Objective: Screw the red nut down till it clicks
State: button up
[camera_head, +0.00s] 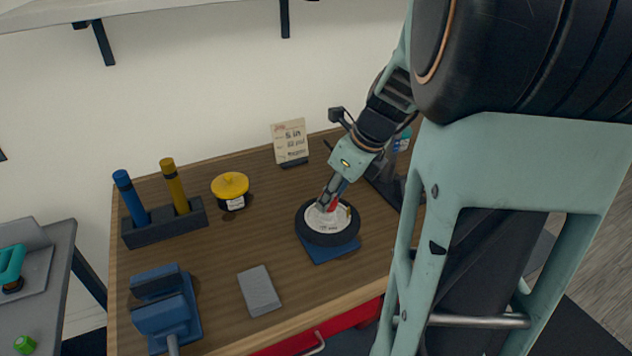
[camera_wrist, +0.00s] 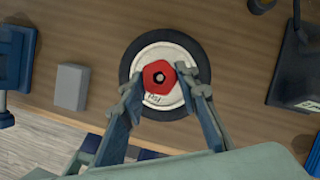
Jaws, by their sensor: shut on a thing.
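The red nut (camera_wrist: 159,85) sits at the middle of a small wheel with a white hub and black tyre (camera_wrist: 139,58). The end of a dark stud shows in the nut's hole. My gripper (camera_wrist: 160,92) reaches down over the hub with one finger on each side of the nut, shut on it. In the head view the wheel (camera_head: 327,238) lies flat on a blue block (camera_head: 334,253) on the wooden bench. My gripper (camera_head: 328,205) comes down onto it from above, and only a little red shows between the fingers. How far down the nut sits cannot be told.
A blue vise (camera_head: 163,309) and a grey block (camera_head: 259,291) are at the bench's front left. A rack (camera_head: 165,224) holds a blue and a yellow tool. A yellow-lidded pot (camera_head: 230,188) and a card (camera_head: 290,141) stand behind. A dark stand (camera_head: 400,182) is right of the wheel.

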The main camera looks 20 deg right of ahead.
jog(key=shift+r+m+p, duration=0.15)
jog(key=shift+m+p, duration=0.45)
jog(key=shift+m, duration=0.1)
jog(key=shift+m+t+h+p, duration=0.4)
jog(key=shift+m+h+p, duration=0.3)
jog(key=shift+m+p, duration=0.35)
jog(key=shift+m+h+p, duration=0.3)
jog(key=shift+m+p, duration=0.45)
jog(key=shift+p, duration=0.3)
jog(key=shift+w+d+r+m+h+p, duration=0.1)
jog(key=shift+m+h+p, duration=0.2)
jog(key=shift+m+p, duration=1.05)
jog(key=shift+d+m+h+p, duration=0.1)
jog(key=shift+m+h+p, duration=0.2)
jog(key=shift+p, duration=2.1)
jog(key=shift+a+m+h+p, duration=0.15)
jog(key=shift+m+h+p, duration=0.15)
jog(key=shift+m+p, duration=0.55)
jog(key=shift+f, duration=0.2)
jog(key=shift+r+m+g, duration=0.1)
jog(key=shift+m+g, duration=0.2)
jog(key=shift+m, duration=0.2)
jog(key=shift+m+h, duration=0.4)
